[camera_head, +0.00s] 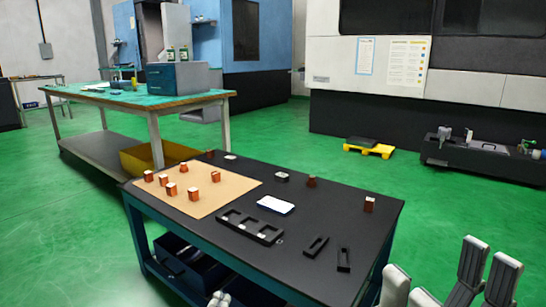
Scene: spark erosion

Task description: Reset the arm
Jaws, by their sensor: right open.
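My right gripper (448,276) is in the lower right corner, in front of the black-topped table (335,222). Its grey fingers stand apart with nothing between them. A small grey piece, seemingly the tip of my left gripper (220,299), shows at the bottom edge in front of the table; the rest of it is cut off. Several copper-coloured blocks with pale tops, one of them a block (171,189), stand on a brown mat (222,201). Another copper block (369,204) stands near the table's right edge.
A black slotted holder (250,227), a white-topped item (276,205) and two narrow black pieces (315,246) (343,260) lie on the table. A green-topped workbench (130,97) stands behind left. A yellow pallet (370,150) sits on open green floor.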

